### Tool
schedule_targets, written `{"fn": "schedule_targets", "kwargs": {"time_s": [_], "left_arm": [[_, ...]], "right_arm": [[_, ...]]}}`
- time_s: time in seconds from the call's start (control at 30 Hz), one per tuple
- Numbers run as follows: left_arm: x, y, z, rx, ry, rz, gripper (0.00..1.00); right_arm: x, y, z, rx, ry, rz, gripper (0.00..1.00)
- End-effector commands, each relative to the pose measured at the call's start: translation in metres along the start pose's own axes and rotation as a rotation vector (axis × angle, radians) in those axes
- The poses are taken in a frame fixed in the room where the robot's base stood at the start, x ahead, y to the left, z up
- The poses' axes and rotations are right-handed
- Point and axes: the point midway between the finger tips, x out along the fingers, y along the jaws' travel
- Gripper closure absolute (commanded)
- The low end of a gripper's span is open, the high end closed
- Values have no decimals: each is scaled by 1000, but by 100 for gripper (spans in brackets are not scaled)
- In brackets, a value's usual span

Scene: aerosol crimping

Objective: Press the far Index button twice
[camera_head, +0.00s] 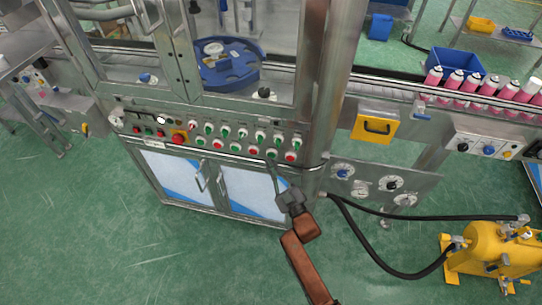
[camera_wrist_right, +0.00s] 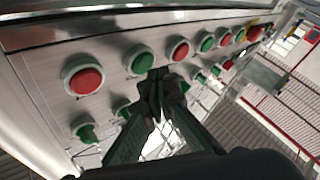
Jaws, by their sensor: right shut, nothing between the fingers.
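A steel control panel (camera_head: 215,143) on the front of the machine carries rows of green and red push buttons and small knobs. Its labels are too small to read, so I cannot tell which button is the Index one. My right gripper (camera_head: 270,162) is shut and empty, its tips just below a green button (camera_head: 271,153) near the right end of the lower row. In the right wrist view the closed fingertips (camera_wrist_right: 157,82) are close to a green button (camera_wrist_right: 138,60); contact is unclear. A red button (camera_wrist_right: 83,76) sits beside it. My left gripper is not in view.
A steel post (camera_head: 328,90) rises right of the panel. A conveyor with pink cans (camera_head: 468,85) runs off to the right. A dial panel (camera_head: 385,183) and black hoses (camera_head: 395,268) lead to a yellow tank (camera_head: 495,250). Cabinet doors (camera_head: 250,192) are below the buttons.

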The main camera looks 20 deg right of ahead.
Motion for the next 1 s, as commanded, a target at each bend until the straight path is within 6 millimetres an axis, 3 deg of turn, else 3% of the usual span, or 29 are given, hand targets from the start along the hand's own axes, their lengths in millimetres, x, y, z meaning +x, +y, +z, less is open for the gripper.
{"fn": "schedule_targets", "kwargs": {"time_s": [1.0], "left_arm": [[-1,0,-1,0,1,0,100]], "right_arm": [[7,6,5,-1,0,0,100]]}}
